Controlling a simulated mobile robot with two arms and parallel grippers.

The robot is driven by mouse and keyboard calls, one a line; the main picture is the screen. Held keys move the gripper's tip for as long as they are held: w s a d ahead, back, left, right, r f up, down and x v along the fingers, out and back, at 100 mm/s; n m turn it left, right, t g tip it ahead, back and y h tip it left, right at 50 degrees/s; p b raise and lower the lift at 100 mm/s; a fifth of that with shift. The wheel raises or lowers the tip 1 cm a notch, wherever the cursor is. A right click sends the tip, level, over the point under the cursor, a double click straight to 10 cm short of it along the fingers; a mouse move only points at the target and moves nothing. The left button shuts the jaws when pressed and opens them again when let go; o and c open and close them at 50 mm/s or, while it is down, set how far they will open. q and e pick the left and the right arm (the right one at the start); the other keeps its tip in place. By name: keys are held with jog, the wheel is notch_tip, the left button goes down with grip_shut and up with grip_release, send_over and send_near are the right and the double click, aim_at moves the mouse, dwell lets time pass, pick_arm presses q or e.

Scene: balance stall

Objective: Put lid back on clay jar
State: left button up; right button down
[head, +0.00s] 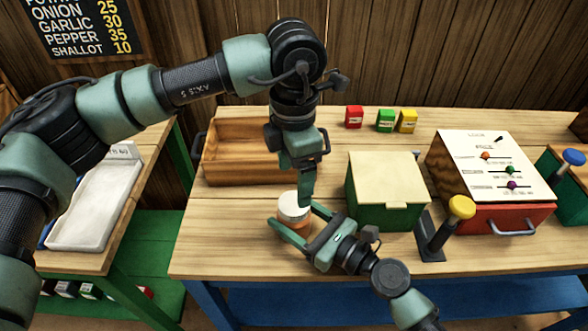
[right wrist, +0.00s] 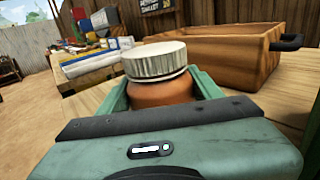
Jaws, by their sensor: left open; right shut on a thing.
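The clay jar (head: 297,225) is orange-brown and stands upright on the wooden table. The white ribbed lid (head: 292,206) sits on the jar's mouth; in the right wrist view the lid (right wrist: 155,60) looks about level on top of the jar (right wrist: 160,92). I cannot tell whether it is fully seated. My right gripper (head: 291,214) is shut around the jar's body from the front right, one finger on each side. My left gripper (head: 305,194) points down just above and beside the lid. It is open, and its far finger is partly hidden.
A wooden tray (head: 208,165) stands behind left. A green box with a cream lid (head: 388,180) is close on the right, beside a yellow-knobbed lever (head: 461,207) and a red panel box (head: 490,215). Small coloured packets (head: 385,119) stand behind. The table's front left is clear.

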aim_at(294, 202)
pick_arm(q)
jog(key=n, duration=0.2)
jog(key=r+n, duration=0.1)
jog(key=n, duration=0.1)
jog(key=shift+r+n, duration=0.15)
jog(key=shift+n, duration=0.15)
jog(key=shift+f, duration=4.05)
jog(key=c, duration=1.5)
jog(key=o, duration=1.6)
jog(key=shift+o, duration=0.2)
